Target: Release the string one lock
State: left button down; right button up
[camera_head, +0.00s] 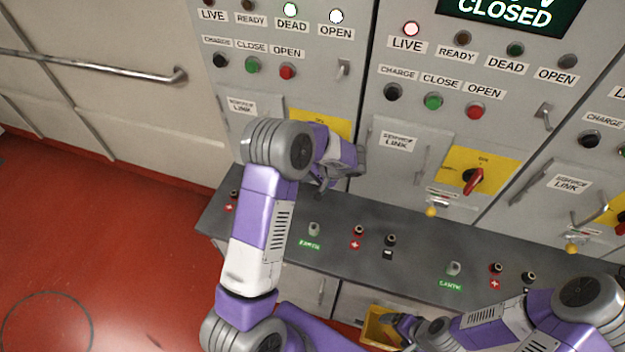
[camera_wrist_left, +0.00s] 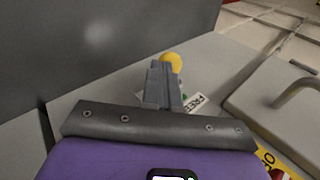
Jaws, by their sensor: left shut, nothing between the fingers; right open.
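The string one panel is the left cabinet; part of its yellow switch plate (camera_head: 318,122) shows beside my left arm, which hides its switch and lock in the head view. In the left wrist view my left gripper (camera_wrist_left: 163,82) is shut and empty. A yellow ball knob (camera_wrist_left: 172,63) sits right at its fingertips; whether they touch I cannot tell. A small label reading FREE (camera_wrist_left: 197,103) is just right of the fingers. My right gripper (camera_head: 398,324) is open, low in the head view beside a yellow bin.
The middle panel has a red rotary switch (camera_head: 473,181) and a yellow knob (camera_head: 431,212); another yellow knob (camera_head: 571,249) is on the right. A grey ledge (camera_head: 322,262) with several sockets runs below. The yellow bin (camera_head: 374,330) stands beneath. Red floor at left is clear.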

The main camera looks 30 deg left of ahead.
pick_arm(q)
jog(key=shift+s, duration=0.1)
jog(key=d+f+b+v, duration=0.1)
jog(key=d+v, duration=0.1)
jog(key=v, duration=1.1)
jog(key=shift+f, duration=0.25)
